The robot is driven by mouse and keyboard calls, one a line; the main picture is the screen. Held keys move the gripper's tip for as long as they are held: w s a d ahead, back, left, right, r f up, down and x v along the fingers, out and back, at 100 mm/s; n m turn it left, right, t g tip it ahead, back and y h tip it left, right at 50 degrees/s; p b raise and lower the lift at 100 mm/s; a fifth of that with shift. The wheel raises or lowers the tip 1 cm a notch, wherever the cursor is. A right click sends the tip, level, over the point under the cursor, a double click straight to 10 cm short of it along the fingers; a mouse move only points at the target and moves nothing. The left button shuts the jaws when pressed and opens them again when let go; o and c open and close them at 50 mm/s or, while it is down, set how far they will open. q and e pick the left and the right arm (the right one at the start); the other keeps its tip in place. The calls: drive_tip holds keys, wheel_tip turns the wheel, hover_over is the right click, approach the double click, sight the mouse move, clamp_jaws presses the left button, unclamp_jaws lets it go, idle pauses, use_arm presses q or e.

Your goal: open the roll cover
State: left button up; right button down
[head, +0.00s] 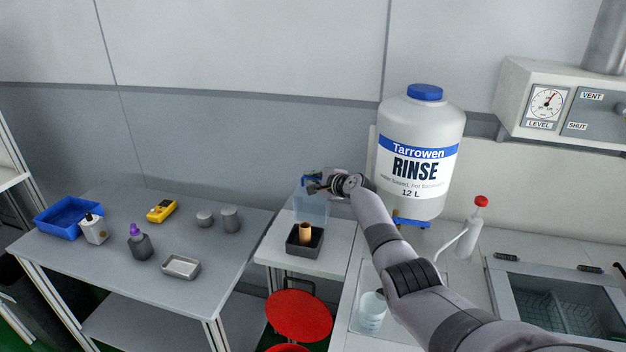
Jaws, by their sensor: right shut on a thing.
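The roll cover (311,208) is a clear, bluish panel. It stands up from a dark open box (303,249) on the small white table. A brown roll (305,232) stands upright in the box and shows in front of the cover's lower part. My right gripper (313,184) is at the upper edge of the cover and shut on it. The fingers are small and dark here, so the exact grip is hard to see. My left gripper is not in view.
A grey table (225,270) at left bears a blue bin (60,216), bottles, a yellow device (162,211) and a metal tray (181,267). A large rinse jug (418,150) stands beside my right forearm. A red stool (298,315) is in front.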

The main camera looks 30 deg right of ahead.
drive_tip(key=shift+r, duration=0.1)
drive_tip(key=c, duration=1.7)
unclamp_jaws()
drive_tip(key=shift+v, duration=5.95)
drive_tip(key=shift+c, duration=0.5)
